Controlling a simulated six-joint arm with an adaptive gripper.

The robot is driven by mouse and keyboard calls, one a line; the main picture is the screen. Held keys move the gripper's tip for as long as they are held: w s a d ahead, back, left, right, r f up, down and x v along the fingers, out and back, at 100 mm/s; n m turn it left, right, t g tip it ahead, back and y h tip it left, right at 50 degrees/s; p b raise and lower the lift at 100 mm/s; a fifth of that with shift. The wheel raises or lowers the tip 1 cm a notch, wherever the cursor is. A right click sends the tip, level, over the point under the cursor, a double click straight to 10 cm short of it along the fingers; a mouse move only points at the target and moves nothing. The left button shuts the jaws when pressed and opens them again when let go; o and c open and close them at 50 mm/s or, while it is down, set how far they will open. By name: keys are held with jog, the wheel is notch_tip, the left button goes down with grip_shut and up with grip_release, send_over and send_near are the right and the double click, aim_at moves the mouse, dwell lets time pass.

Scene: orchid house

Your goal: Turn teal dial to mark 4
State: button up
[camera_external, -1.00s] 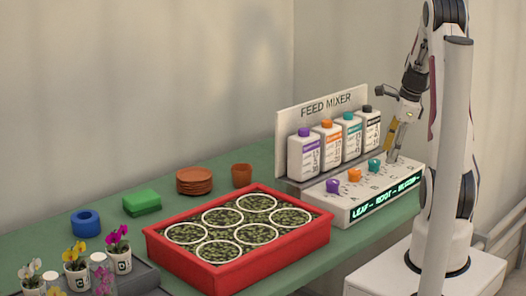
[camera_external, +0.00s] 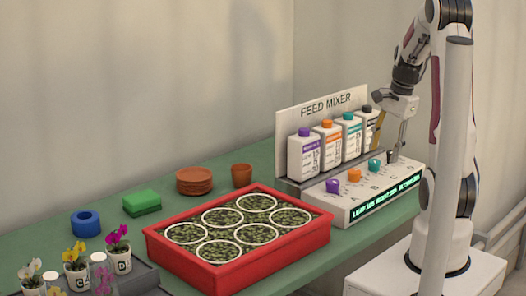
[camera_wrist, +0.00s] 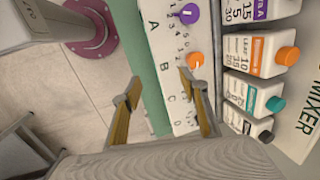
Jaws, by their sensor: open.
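The teal dial (camera_external: 374,166) sits on the sloped white panel of the feed mixer (camera_external: 345,208), right of the orange dial (camera_external: 354,175) and the purple dial (camera_external: 333,186). My gripper (camera_external: 386,154) is open and empty, pointing down above the panel's right end, close to the teal dial. In the wrist view my gripper (camera_wrist: 160,88) has its fingers apart over the panel's letters. The purple dial (camera_wrist: 189,13) and orange dial (camera_wrist: 195,60) show there, but the teal dial does not, probably behind a finger. The teal dial's mark is too small to read.
Bottles with purple, orange, teal and black caps (camera_external: 338,140) stand just behind the dials, close to my gripper. A red tray (camera_external: 235,278) lies left of the panel. Further left are terracotta saucers (camera_external: 195,181), a green block (camera_external: 141,202) and potted orchids (camera_external: 76,270).

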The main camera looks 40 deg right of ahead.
jog(key=s+a+r+n, duration=0.2)
jog(key=a+n, duration=0.3)
jog(key=s+a+r+n, duration=0.2)
jog(key=a+n, duration=0.3)
jog(key=shift+s+a+r+h, duration=0.3)
jog(key=shift+s+r+h, duration=0.1)
jog(key=shift+d, duration=0.1)
dwell(0.4)
